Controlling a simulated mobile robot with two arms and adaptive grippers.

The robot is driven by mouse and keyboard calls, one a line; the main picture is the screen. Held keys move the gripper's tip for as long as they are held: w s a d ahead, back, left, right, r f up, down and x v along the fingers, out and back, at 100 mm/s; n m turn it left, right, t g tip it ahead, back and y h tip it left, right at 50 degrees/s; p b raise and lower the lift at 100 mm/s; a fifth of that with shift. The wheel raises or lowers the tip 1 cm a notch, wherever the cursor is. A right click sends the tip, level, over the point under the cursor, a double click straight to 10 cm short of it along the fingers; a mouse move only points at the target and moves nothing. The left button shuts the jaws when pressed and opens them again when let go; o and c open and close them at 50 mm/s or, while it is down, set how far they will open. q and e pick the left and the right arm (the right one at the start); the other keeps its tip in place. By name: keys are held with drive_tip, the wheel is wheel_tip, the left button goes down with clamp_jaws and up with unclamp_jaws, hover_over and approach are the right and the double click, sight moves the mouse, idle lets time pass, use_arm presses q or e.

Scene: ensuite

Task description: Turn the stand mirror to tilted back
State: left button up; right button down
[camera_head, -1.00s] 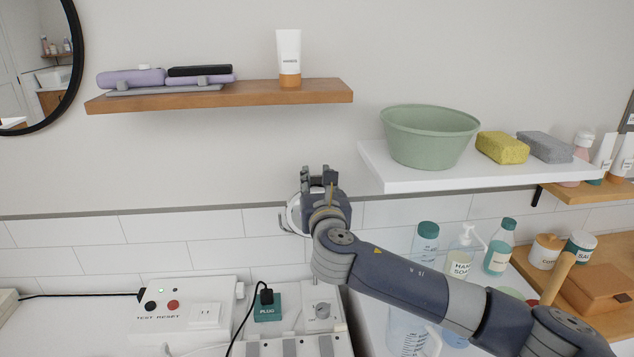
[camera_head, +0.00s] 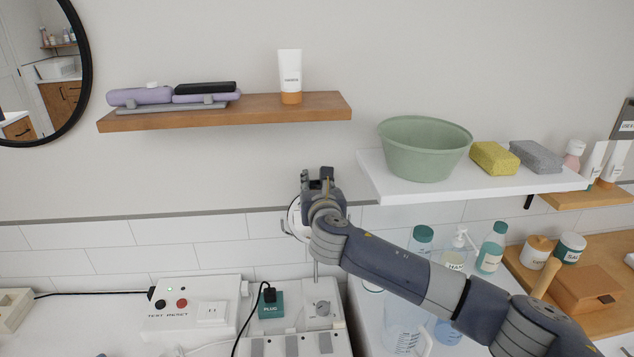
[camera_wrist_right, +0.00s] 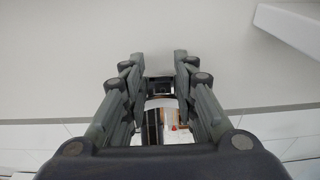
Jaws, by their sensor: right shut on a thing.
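The stand mirror (camera_head: 294,220) is a small round mirror with a pale rim, on a thin stem above the counter. In the head view my right gripper (camera_head: 317,178) is at the mirror's upper right edge and hides most of it. In the right wrist view the mirror (camera_wrist_right: 165,122) shows between the fingers, with a reflection in its glass. My right gripper (camera_wrist_right: 159,66) is shut on the mirror there; the exact contact is hard to see. The mirror's tilt cannot be told clearly. My left gripper is not in view.
A wooden shelf (camera_head: 240,112) with a tube (camera_head: 290,72) is above left. A white shelf (camera_head: 400,188) with a green bowl (camera_head: 424,150) is close on the right. A test box (camera_head: 192,306), a plug box (camera_head: 271,304) and several bottles stand below.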

drive_tip(key=shift+w, duration=0.15)
drive_tip(key=c, duration=1.5)
unclamp_jaws()
drive_tip(key=shift+o, duration=1.1)
drive_tip(key=shift+w, duration=0.15)
drive_tip(key=shift+w+a+f, duration=0.1)
drive_tip(key=shift+w+f, duration=0.05)
drive_tip(key=shift+w, duration=0.05)
drive_tip(key=v, duration=1.2)
